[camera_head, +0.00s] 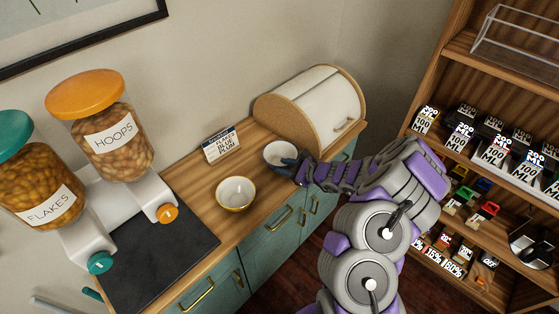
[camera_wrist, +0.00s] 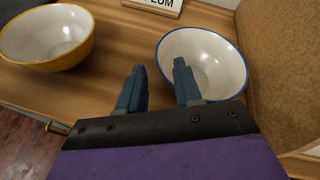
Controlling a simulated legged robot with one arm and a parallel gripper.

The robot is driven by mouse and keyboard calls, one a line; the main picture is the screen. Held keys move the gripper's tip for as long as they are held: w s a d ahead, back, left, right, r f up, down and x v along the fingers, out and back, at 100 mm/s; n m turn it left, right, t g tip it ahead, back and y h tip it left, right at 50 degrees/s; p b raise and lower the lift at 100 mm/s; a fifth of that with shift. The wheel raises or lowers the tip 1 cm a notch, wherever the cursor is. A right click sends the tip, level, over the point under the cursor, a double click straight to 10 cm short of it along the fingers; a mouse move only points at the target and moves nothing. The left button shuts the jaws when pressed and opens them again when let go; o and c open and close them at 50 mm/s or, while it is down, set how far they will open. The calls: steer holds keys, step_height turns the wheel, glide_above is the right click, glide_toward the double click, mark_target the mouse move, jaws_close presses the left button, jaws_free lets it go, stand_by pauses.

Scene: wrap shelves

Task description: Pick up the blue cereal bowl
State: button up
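The blue cereal bowl (camera_head: 277,152) is white inside with a blue rim and stands upright on the wooden counter, in front of the bread bin. In the wrist view the blue-rimmed bowl (camera_wrist: 215,60) is at upper right. My gripper (camera_wrist: 159,66) is open and empty. Its right finger overlaps the bowl's inside, and its left finger is outside the bowl. The bowl's left rim shows between the fingertips; I cannot tell how far below them it is. In the head view my gripper (camera_head: 291,166) is at the bowl's right edge and hides part of it.
A yellow-rimmed bowl (camera_head: 236,193) stands to the left, and also shows in the wrist view (camera_wrist: 45,40). A sign (camera_head: 221,145) and bread bin (camera_head: 311,105) stand behind. Cereal dispensers (camera_head: 113,140) and a dark mat (camera_head: 160,262) are at left. Stocked shelves (camera_head: 480,140) are at right.

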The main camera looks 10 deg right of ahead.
mark_target(273, 165)
steer(key=b+x, duration=0.1)
steer(key=x, duration=0.4)
steer(key=shift+w+d+f, duration=0.1)
steer(key=shift+w, duration=0.05)
steer(key=shift+w+a, duration=0.1)
steer(key=shift+a, duration=0.25)
steer(key=shift+c, duration=0.4)
steer(key=shift+d, duration=0.15)
jaws_close()
